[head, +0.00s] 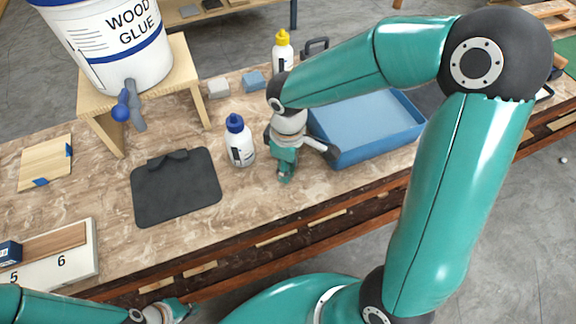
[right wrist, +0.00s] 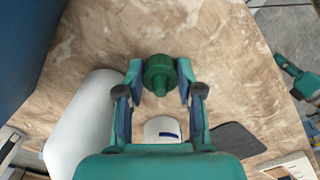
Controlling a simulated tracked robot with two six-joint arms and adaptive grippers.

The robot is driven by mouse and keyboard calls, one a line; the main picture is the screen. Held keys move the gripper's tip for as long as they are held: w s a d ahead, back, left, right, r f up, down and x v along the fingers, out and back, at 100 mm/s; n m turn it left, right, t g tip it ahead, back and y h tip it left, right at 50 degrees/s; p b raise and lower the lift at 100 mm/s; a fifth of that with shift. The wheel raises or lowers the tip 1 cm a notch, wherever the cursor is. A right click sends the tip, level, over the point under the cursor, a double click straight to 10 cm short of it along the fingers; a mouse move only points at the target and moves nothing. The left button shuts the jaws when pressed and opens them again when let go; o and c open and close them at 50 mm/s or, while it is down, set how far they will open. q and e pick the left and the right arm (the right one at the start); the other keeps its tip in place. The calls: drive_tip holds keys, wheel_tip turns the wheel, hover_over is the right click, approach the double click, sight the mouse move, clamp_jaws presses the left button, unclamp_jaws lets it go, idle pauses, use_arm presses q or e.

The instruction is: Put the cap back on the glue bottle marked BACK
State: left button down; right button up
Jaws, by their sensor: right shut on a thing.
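A dark green cap (right wrist: 160,74) sits between the fingers of my right gripper (right wrist: 160,88) in the right wrist view. The gripper is shut on it, and I see no bottle under it. In the head view my right gripper (head: 285,172) points down over the bench, just right of a white bottle (head: 240,148) with a blue cap on. Another white bottle (head: 283,60) with a yellow cap stands farther back. I cannot read BACK on either bottle. My left gripper (head: 172,310) is low at the front edge; its fingers are unclear.
A blue tray (head: 335,158) lies right of my right gripper. A dark mat (head: 176,200) lies to the left. A wood glue bucket (head: 112,45) stands on a wooden stand (head: 178,52). A pale rounded shape (right wrist: 88,115) lies left of the gripper in the right wrist view.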

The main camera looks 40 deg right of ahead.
drive_tip(key=shift+r, duration=0.1)
wheel_tip(320, 180, up, 20)
drive_tip(key=p, duration=0.2)
idle(0.4)
drive_tip(key=shift+f, duration=0.2)
